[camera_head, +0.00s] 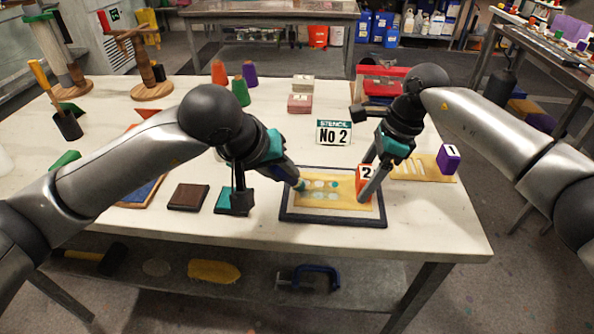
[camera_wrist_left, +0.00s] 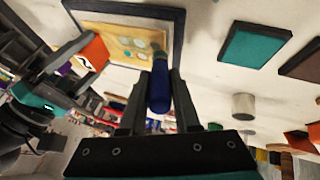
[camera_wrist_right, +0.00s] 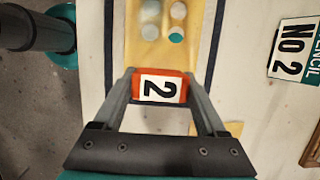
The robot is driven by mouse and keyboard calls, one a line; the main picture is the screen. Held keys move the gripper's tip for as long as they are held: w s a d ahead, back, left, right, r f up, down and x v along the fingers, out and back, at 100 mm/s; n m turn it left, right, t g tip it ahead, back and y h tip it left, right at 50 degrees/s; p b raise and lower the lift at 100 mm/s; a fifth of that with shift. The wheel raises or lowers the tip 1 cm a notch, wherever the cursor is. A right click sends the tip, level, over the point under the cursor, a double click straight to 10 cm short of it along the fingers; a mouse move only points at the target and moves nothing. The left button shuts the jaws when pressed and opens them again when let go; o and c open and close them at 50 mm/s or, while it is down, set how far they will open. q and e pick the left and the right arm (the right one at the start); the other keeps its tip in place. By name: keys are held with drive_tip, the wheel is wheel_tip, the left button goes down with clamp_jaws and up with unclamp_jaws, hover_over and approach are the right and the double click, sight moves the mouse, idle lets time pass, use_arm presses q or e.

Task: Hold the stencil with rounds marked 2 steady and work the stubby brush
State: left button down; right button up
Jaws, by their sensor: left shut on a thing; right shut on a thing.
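The yellow stencil with rounds (camera_head: 340,183) lies flat over a dark-blue-bordered cloth (camera_head: 330,218). Its orange block marked 2 (camera_head: 366,177) stands at its right end. My right gripper (camera_head: 368,182) is shut on that block, one finger on each side, as the right wrist view shows (camera_wrist_right: 158,87). My left gripper (camera_head: 296,181) is shut on the stubby brush, whose blue handle shows in the left wrist view (camera_wrist_left: 160,88). The brush is at the stencil's left end, over the rounds. Some rounds show teal, others look pale. Whether the bristles touch the cloth is hidden.
A teal pad (camera_head: 223,200) and a brown pad (camera_head: 187,197) lie left of the cloth. Another stencil, with slots (camera_head: 410,168) and a purple block marked 1 (camera_head: 448,158), lies to the right. A "STENCIL No 2" sign (camera_head: 333,132) stands behind. The table's front edge is near.

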use_arm(q)
drive_tip(key=shift+w+a, duration=0.2)
drive_tip(key=shift+w, duration=0.4)
drive_tip(key=shift+w+d, duration=0.2)
drive_tip(key=shift+d, duration=4.65)
drive_tip(key=shift+a, duration=4.75)
drive_tip(key=shift+a+r, duration=0.1)
drive_tip(key=shift+r, duration=3.95)
drive_tip(key=shift+s+f, duration=0.1)
